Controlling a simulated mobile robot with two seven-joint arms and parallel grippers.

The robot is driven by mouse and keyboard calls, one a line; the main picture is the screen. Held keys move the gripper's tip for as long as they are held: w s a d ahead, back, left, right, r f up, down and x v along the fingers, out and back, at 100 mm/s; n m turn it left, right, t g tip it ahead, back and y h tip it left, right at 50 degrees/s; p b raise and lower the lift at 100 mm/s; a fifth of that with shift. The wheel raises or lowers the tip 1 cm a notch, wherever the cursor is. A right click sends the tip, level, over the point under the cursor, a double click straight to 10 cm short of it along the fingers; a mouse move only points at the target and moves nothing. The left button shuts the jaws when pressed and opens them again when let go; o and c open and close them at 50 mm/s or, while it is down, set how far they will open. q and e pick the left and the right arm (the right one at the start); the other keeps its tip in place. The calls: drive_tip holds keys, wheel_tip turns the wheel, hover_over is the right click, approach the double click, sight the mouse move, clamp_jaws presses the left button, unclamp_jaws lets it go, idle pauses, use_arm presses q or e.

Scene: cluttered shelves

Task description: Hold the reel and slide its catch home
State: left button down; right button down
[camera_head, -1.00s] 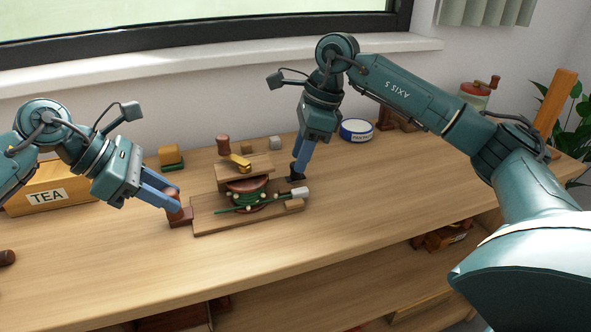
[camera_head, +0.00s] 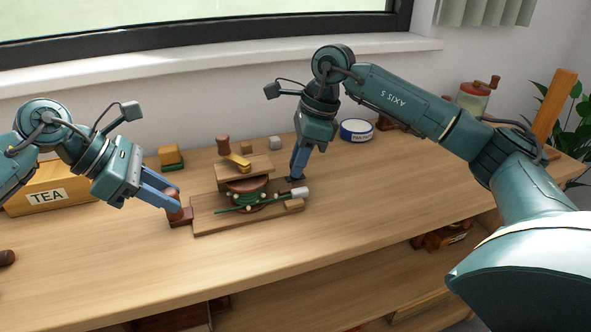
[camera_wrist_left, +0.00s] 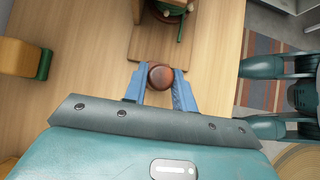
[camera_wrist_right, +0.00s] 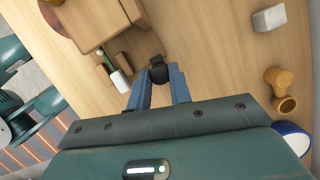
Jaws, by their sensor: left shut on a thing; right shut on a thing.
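The reel (camera_head: 246,194), dark red with green line wound on it, sits on a wooden base board (camera_head: 215,229) beneath a wooden block. A brown knob (camera_head: 174,214) stands at the board's left end. My left gripper (camera_head: 176,204) is shut on this knob, whose round top (camera_wrist_left: 160,76) shows between the fingers in the left wrist view. My right gripper (camera_head: 297,173) is shut on a small black catch (camera_wrist_right: 159,71) at the board's right end. In the head view the fingers mostly hide the catch, and I cannot tell how far it is in.
A yellow handle (camera_head: 239,161) lies on top of the block. Behind stand a brown knob-like piece (camera_head: 223,145), a white block (camera_head: 275,143) and a round blue-and-white tin (camera_head: 356,130). A TEA box (camera_head: 45,190) is at left.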

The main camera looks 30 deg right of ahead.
drive_tip(key=shift+a, duration=0.1)
drive_tip(key=shift+w+a, duration=0.15)
drive_tip(key=shift+a, duration=0.4)
drive_tip(key=shift+w+a, duration=0.1)
drive_tip(key=shift+a, duration=0.4)
drive_tip(key=c, duration=1.2)
unclamp_jaws()
drive_tip(key=shift+d, duration=0.1)
drive_tip(key=v, duration=1.2)
